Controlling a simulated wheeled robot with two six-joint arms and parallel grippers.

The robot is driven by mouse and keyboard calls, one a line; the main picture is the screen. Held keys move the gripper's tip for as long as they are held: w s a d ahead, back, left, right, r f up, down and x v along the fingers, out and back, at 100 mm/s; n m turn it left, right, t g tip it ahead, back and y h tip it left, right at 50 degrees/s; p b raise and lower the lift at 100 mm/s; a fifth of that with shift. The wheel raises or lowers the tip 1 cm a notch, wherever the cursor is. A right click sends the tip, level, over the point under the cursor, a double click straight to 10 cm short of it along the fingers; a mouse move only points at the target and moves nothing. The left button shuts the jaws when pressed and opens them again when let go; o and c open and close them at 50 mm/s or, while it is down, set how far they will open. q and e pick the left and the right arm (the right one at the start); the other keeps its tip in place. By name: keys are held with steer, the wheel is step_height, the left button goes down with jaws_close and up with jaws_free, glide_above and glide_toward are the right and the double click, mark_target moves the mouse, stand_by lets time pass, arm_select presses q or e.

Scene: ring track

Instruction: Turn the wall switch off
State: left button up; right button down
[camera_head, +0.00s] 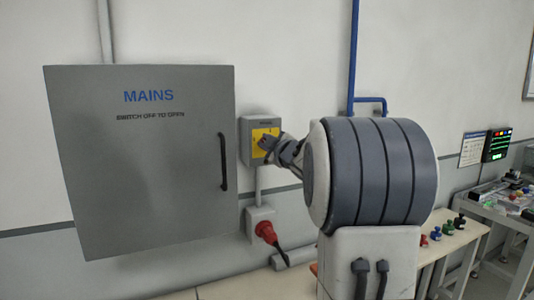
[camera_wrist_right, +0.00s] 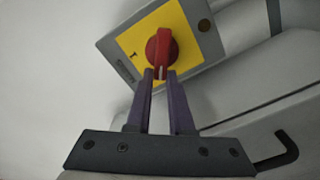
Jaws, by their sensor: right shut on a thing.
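The wall switch (camera_head: 246,140) is a grey box with a yellow plate, on the wall right of the mains cabinet in the head view. In the right wrist view the switch box (camera_wrist_right: 207,38) shows tilted, with a red knob (camera_wrist_right: 161,48) on its yellow plate. My right gripper (camera_head: 268,144) is at the switch and partly covers it in the head view. In the right wrist view the fingertips (camera_wrist_right: 160,76) are shut on the near end of the red knob. A mark "I" shows on the plate. My left gripper is not in view.
A grey cabinet (camera_head: 150,190) marked "MAINS, SWITCH OFF TO OPEN" is closed, with a black handle (camera_head: 223,162). A red plug (camera_head: 266,232) sits in a socket below the switch. A blue pipe (camera_head: 353,60) runs down the wall. Benches with small items stand at right.

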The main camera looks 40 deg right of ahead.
steer(key=shift+w+a+f+n+b, duration=0.1)
steer(key=shift+f+n+b, duration=0.15)
steer(key=shift+n+b, duration=0.85)
steer(key=shift+s+a+f+n+b, duration=0.1)
steer(key=shift+f+n+b, duration=0.2)
steer(key=shift+n+b, duration=0.8)
steer(key=shift+w+a+f+n+b, duration=0.1)
steer(key=shift+f+n+b, duration=0.15)
steer(key=shift+n+b, duration=0.85)
steer(key=shift+n+p, duration=0.3)
steer(key=shift+n, duration=0.2)
steer(key=c, duration=0.8)
jaws_free()
steer(key=v, duration=1)
steer(key=shift+s+b, duration=0.25)
steer(key=shift+b, duration=0.15)
